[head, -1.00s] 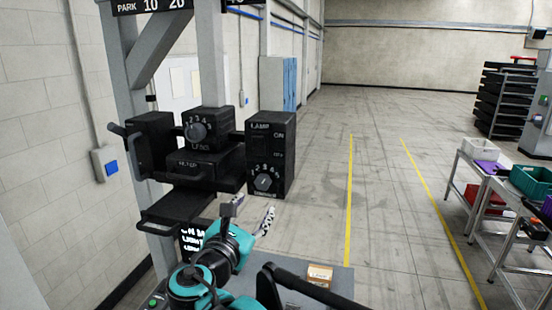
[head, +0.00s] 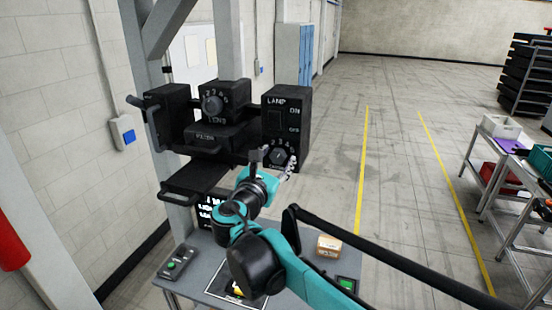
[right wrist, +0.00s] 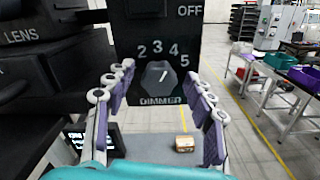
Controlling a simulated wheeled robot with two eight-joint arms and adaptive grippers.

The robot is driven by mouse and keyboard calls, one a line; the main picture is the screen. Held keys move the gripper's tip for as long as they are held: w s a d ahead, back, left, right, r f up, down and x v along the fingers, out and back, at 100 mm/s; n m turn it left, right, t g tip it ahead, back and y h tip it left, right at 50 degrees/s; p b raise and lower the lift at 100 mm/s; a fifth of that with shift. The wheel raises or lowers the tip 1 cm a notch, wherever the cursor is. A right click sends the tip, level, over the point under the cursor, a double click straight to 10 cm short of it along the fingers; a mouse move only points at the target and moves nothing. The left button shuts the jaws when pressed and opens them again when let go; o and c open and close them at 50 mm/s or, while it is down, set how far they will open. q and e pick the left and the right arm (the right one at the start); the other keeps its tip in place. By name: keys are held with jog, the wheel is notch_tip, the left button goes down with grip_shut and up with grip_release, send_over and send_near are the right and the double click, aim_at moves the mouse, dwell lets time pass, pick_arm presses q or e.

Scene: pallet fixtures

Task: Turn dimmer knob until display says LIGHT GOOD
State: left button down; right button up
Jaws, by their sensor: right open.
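The dimmer knob (right wrist: 160,77) is a grey, faceted knob under the numbers 2 to 5 on the black lamp box (head: 287,108). Its pointer line leans up and to the right, roughly toward the 4. My right gripper (right wrist: 160,98) is open, its fingers on either side of the knob in the wrist view, without visible contact. In the head view the right gripper (head: 272,164) is at the knob's front and partly covers it. The display (head: 207,212) has white text, partly hidden by my arm; I cannot read it fully. My left gripper is not in view.
A lens unit with a numbered dial (head: 213,104) stands left of the lamp box, above a black shelf (head: 195,180). A small cardboard box (head: 329,245) and a button box (head: 178,262) are on the grey table. Tables with bins stand at the right.

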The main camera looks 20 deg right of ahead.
jog(key=c, duration=1.2)
jog(key=shift+o, duration=0.2)
jog(key=shift+m, duration=0.3)
jog(key=shift+f+m+b, duration=0.1)
jog(key=shift+m+b, duration=0.3)
jog(key=shift+m, duration=0.8)
jog(key=shift+m+b, duration=0.3)
jog(key=shift+m, duration=1.2)
jog(key=o, duration=1.2)
jog(key=shift+c, duration=0.2)
